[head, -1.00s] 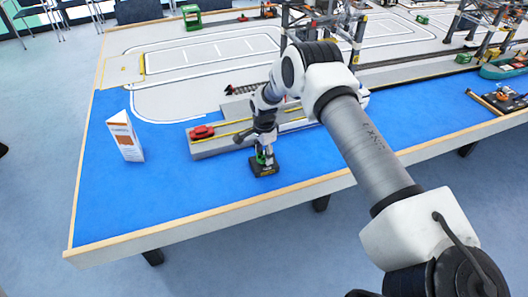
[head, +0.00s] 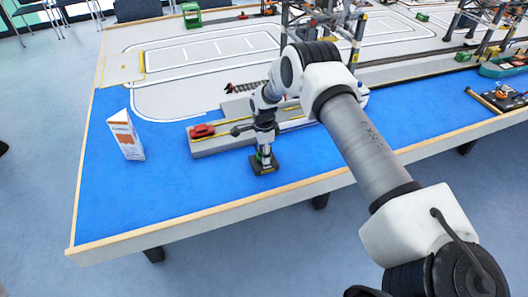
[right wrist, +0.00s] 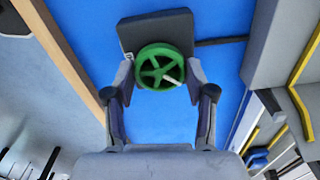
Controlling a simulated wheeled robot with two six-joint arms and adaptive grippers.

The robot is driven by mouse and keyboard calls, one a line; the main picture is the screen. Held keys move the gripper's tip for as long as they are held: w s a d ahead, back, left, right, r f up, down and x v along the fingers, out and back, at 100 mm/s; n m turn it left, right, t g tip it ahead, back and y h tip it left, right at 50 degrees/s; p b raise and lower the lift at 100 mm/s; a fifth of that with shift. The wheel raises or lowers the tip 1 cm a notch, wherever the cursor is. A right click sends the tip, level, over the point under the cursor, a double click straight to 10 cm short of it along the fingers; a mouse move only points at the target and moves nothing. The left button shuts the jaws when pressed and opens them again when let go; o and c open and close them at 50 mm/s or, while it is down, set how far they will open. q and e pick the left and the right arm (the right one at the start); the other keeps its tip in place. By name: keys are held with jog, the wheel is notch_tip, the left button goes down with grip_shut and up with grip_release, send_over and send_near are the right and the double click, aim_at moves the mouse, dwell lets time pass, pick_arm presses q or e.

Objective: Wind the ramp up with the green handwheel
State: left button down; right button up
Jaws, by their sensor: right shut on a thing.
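The green handwheel (right wrist: 160,67) sits on a dark box (right wrist: 152,35) in the right wrist view. In the head view the box (head: 264,165) stands on the blue table area, and the wheel is mostly hidden by my gripper. My right gripper (right wrist: 161,72) points down at the wheel, shut on it with a finger on each side of the rim. The gripper also shows in the head view (head: 264,152). A grey raised strip (head: 210,147) with a yellow line lies behind the box; I cannot tell whether it is the ramp. My left gripper is not in view.
A red toy car (head: 202,130) stands on the grey strip's left end. A white and orange folded card (head: 126,136) stands at the left. Crane frames (head: 335,25) stand at the back. The blue front left area is clear, bounded by a wooden edge (head: 200,217).

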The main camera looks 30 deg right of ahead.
jog(key=o, duration=1.2)
jog(key=shift+s+f, duration=0.1)
jog(key=shift+c, duration=0.2)
notch_tip(320, 180, up, 12)
